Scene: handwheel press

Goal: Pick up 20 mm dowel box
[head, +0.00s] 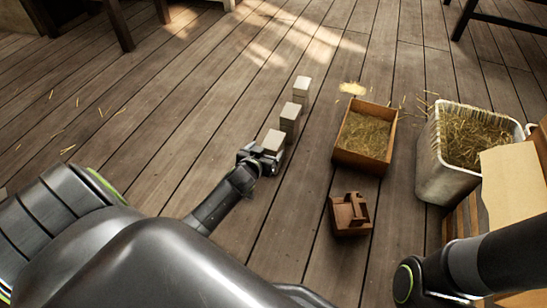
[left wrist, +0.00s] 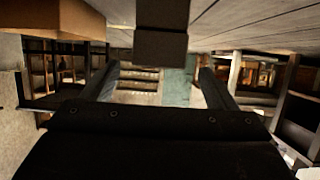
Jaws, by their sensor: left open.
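Three pale, upright boxes stand in a row on the plank floor in the head view: a near one (head: 273,139), a middle one (head: 290,117) and a far one (head: 302,88). No label is readable, so I cannot tell which is the 20 mm dowel box. My left gripper (head: 264,155) is open at the near box and hides its lower part. In the left wrist view a dark block-like shape (left wrist: 160,42) shows at the top, between the spread fingers (left wrist: 158,85) and beyond them. I cannot tell whether they touch it. My right gripper is out of view.
An open wooden crate (head: 340,153) with straw stands right of the row. A small brown wooden caddy (head: 349,216) is nearer. A pale bin (head: 430,170) of straw and a cardboard box (head: 510,180) stand farther right. The floor left of the row is clear except for straw bits.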

